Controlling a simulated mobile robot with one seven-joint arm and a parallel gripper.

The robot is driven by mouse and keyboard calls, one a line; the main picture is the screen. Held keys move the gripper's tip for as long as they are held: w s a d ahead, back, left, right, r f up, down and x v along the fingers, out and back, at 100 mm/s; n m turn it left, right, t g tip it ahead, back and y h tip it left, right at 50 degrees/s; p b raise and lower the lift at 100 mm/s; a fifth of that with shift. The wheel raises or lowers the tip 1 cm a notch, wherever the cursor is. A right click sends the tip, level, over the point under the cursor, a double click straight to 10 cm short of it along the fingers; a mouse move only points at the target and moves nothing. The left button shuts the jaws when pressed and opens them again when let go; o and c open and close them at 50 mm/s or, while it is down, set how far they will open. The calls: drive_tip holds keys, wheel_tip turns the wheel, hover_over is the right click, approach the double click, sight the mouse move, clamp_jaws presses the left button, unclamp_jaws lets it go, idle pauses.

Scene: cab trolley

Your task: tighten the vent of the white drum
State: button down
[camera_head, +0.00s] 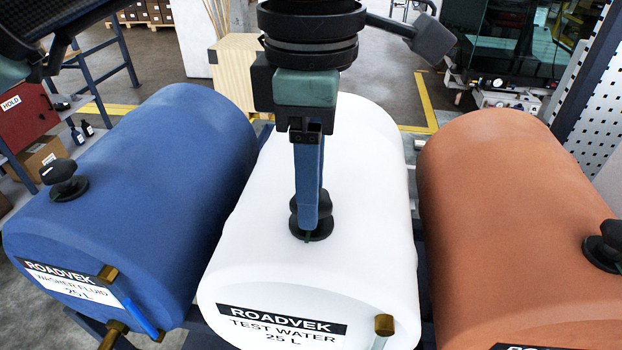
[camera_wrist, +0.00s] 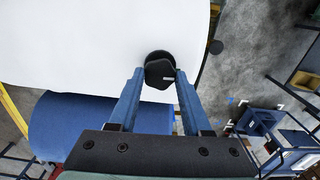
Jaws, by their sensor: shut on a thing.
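The white drum (camera_head: 347,215) lies on its side in the middle of the head view, labelled ROADVEK TEST WATER 25 L. It also fills the upper left of the wrist view (camera_wrist: 70,45). Its black vent knob (camera_head: 311,232) sits on top, near the labelled end. My gripper (camera_head: 307,222) reaches down from above and is shut on the vent knob. In the wrist view, the two blue fingers of my gripper (camera_wrist: 160,84) stand on either side of the knob (camera_wrist: 158,72). In the head view, the fingers partly hide the knob.
A blue washer fluid drum (camera_head: 150,150) with its own black vent (camera_head: 64,180) lies at left. An orange drum (camera_head: 510,190) with a black vent (camera_head: 606,246) lies at right. A brass fitting (camera_head: 384,325) is on the white drum's front. A wooden box (camera_head: 235,72) stands behind.

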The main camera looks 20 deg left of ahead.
drive_tip(key=shift+r+m, duration=0.15)
drive_tip(key=shift+m, duration=0.25)
drive_tip(key=shift+c, duration=1.7)
unclamp_jaws()
wheel_tip(320, 180, up, 13)
drive_tip(key=p, duration=1)
